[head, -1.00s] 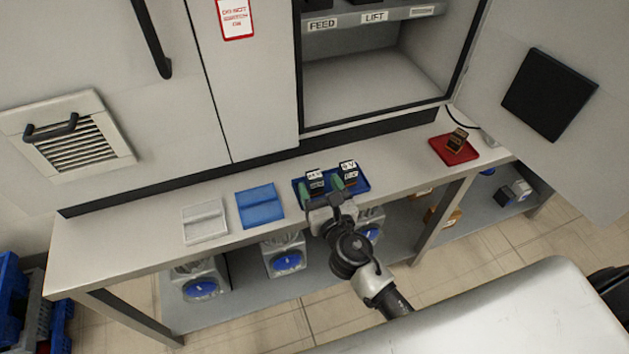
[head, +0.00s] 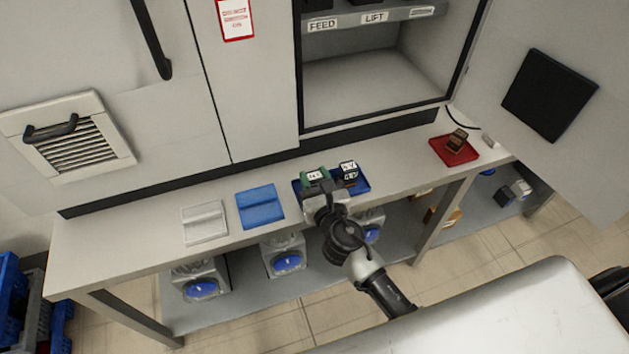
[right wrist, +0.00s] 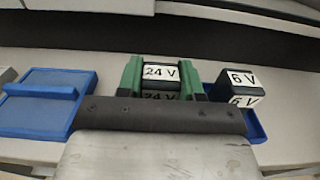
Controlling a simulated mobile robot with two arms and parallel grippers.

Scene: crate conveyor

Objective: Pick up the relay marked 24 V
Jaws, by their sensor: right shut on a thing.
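The relay marked 24 V (right wrist: 160,73) is a dark block with a white label, seen between the green fingers of my right gripper (right wrist: 160,82) in the right wrist view. In the head view the right gripper (head: 314,175) is shut on this relay (head: 314,175) at the left part of a dark blue tray (head: 362,186). I cannot tell whether the relay still touches the tray. My left gripper is not in view.
On the bench (head: 120,234) lie a lighter blue tray (head: 260,207), a white tray (head: 205,223) and a red tray (head: 454,150) with a brownish block (head: 457,139). The open cabinet (head: 375,85) rises behind. The bench between the blue and red trays is clear.

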